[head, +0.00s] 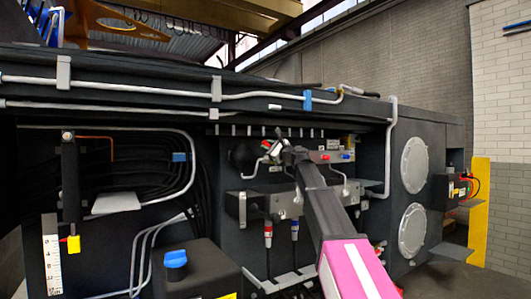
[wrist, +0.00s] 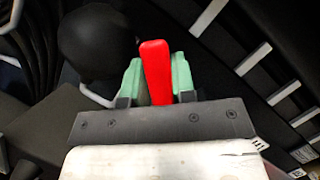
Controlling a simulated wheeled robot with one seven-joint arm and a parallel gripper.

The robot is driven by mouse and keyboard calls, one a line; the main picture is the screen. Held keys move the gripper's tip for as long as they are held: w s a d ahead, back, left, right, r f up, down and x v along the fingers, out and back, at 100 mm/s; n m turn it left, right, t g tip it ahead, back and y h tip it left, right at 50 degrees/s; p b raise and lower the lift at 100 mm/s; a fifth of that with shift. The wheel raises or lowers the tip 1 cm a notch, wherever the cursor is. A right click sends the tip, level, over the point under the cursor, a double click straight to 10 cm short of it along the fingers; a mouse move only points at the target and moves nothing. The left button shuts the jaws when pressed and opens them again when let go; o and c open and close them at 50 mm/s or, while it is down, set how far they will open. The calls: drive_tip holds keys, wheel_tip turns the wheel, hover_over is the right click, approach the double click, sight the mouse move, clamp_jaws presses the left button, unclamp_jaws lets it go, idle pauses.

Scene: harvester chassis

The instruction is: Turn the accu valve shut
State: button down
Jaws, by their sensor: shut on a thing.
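The accu valve shows as a red handle (wrist: 156,70) in the wrist view. It stands between the two green fingertips of my gripper (wrist: 157,82), which is shut on it. In the head view my gripper (head: 274,150) reaches into the recess of the dark chassis, right of a round black accumulator (head: 243,155). A small bit of the red handle (head: 265,144) shows there beside the gripper. The accumulator also shows in the wrist view (wrist: 97,38), left of the handle. The valve body is hidden behind the gripper.
A metal block (head: 284,204) with hose fittings sits below my gripper. Pale pipes (head: 160,92) run along the chassis. A black box with a blue cap (head: 175,260) stands at lower left.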

drive_tip(key=m+t, duration=0.1)
drive_tip(key=m, duration=0.1)
drive_tip(key=w+d+r+m, duration=0.1)
drive_tip(key=m, duration=0.1)
drive_tip(key=d+m+t+h, duration=0.1)
drive_tip(key=m, duration=0.1)
drive_tip(key=shift+w+d+r+t, duration=0.15)
drive_tip(key=shift+w+r+t, duration=0.15)
drive_tip(key=shift+r, duration=0.1)
drive_tip(key=m, duration=0.1)
drive_tip(key=d+m+t+h, duration=0.1)
drive_tip(key=w+m, duration=0.1)
drive_tip(key=shift+d+r+m, duration=0.2)
drive_tip(key=shift+r+m, duration=0.05)
drive_tip(key=shift+m, duration=0.05)
drive_tip(key=shift+w+d+m+t+h, duration=0.2)
drive_tip(key=shift+d+m+t+h, duration=0.2)
drive_tip(key=shift+m, duration=0.45)
drive_tip(key=shift+w+d+m+t+h, duration=0.2)
drive_tip(key=shift+d+m+t+h, duration=0.15)
drive_tip(key=shift+m, duration=0.5)
drive_tip(key=c, duration=0.9)
unclamp_jaws()
drive_tip(key=shift+c, duration=0.2)
drive_tip(key=v, duration=1)
drive_tip(key=shift+s+d, duration=0.15)
drive_tip(key=shift+s, duration=0.2)
